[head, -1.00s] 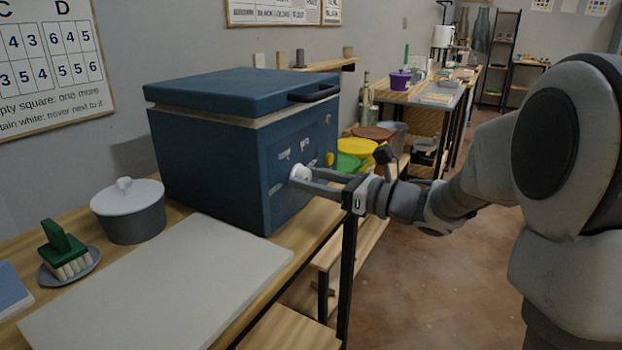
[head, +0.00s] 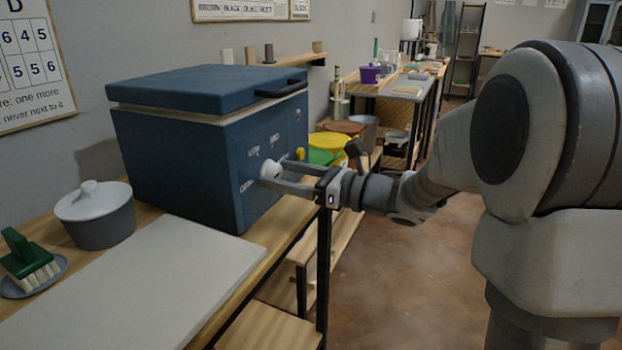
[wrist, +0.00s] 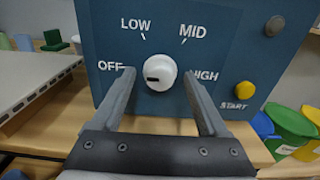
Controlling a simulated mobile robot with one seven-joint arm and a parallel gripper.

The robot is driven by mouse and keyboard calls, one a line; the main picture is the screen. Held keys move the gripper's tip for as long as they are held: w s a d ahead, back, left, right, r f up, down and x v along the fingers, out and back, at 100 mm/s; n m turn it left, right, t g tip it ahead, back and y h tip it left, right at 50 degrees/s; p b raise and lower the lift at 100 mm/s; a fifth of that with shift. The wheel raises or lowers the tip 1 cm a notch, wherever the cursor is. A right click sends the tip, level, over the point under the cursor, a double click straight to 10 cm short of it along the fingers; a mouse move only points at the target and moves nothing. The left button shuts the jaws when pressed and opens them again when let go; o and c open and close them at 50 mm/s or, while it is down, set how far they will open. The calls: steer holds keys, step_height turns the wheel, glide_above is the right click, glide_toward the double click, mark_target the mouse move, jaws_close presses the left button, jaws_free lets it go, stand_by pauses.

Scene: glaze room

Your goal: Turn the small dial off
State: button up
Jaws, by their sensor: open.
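The small dial (wrist: 161,66) is a round white knob on the front of a blue kiln-like box (head: 150,165). Its dark mark lies left of the knob's middle, on the side of the OFF label (wrist: 110,66). LOW and MID are printed above the dial and HIGH to its right. In the head view the dial (head: 268,168) is partly hidden by my fingers. My gripper (wrist: 159,78) is open, with one finger on each side of the dial. A gap shows beside the knob on both sides in the wrist view.
A yellow button (wrist: 245,88) marked START sits right of the dial, with a grey knob (wrist: 274,26) above it. A lidded pot (head: 97,215), a brush (head: 29,258) and a pale board (head: 150,285) are on the table. Colored tubs (head: 330,142) stand beyond the box.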

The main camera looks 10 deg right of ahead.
steer(key=p+v, duration=0.2)
steer(key=v, duration=1.5)
